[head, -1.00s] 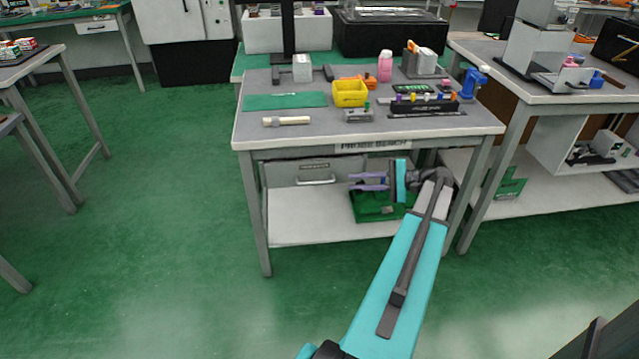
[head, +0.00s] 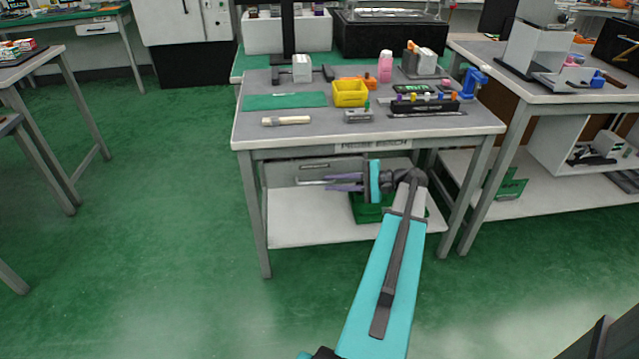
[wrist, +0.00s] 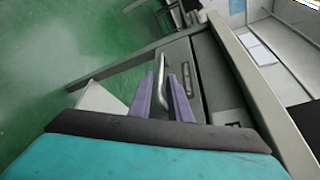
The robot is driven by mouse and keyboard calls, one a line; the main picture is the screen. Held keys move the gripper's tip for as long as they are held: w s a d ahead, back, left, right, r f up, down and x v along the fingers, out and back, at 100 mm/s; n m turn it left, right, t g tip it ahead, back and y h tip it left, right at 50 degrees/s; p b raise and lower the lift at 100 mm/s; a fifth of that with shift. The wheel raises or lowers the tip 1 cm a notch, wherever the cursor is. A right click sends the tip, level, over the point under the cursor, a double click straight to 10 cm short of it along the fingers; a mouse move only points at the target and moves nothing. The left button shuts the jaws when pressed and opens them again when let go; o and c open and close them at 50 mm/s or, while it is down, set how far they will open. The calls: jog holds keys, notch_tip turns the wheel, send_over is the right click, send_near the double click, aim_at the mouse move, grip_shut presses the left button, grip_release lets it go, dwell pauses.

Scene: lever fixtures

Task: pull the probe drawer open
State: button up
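The probe drawer (head: 285,173) is a grey drawer front under the top of the middle workbench, and it looks shut. Its metal bar handle (head: 308,181) shows at the left of my gripper. In the wrist view, the handle (wrist: 162,61) runs down between the fingers, and the drawer front (wrist: 185,58) lies to its right. My gripper (head: 328,183) has two purple fingers pointing left, with a visible gap between them. Its fingertips (wrist: 161,76) lie on either side of the handle's near part. Contact cannot be told. My gripper hides the drawer's right part.
The workbench top (head: 240,132) overhangs the drawer and carries a yellow bin (head: 349,93) and several tools. A white shelf (head: 300,225) with a green tray (head: 366,211) is below my gripper. A bench leg (head: 472,200) stands to the right. The floor in front is clear.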

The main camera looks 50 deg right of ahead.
aim_at(321, 183)
jog(key=shift+b+x, duration=0.4)
jog(key=shift+x, duration=2.65)
